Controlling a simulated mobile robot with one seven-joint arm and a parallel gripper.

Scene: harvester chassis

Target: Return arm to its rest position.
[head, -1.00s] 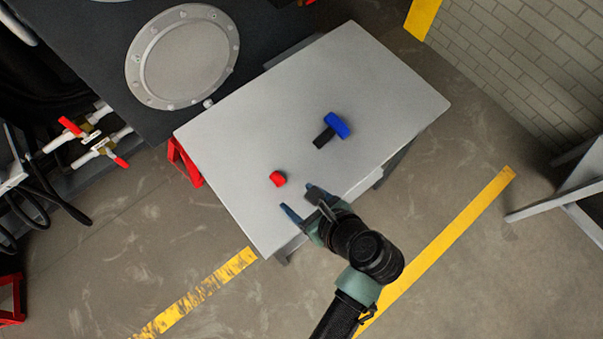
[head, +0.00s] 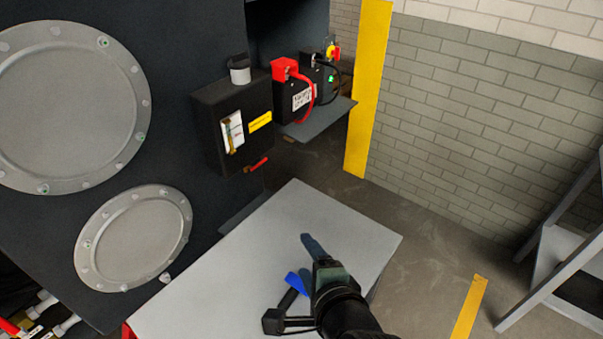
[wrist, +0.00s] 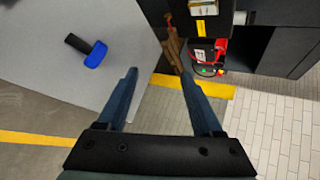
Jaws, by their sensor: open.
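My gripper (head: 308,248) is in the head view above the grey table, with one blue finger showing clearly. In the wrist view my gripper (wrist: 159,76) has its two blue fingers spread apart with nothing between them. A blue-headed tool with a black handle (head: 295,283) lies on the table, partly hidden behind my gripper and wrist. It also shows in the wrist view (wrist: 95,54), left of the fingers and apart from them.
The grey table (head: 215,285) is below my arm. A black box (head: 237,125) and red-and-black units on a shelf (head: 325,115) are on the dark chassis wall beyond it. A yellow post (head: 369,90) and brick wall stand behind. A grey frame (head: 560,250) is at right.

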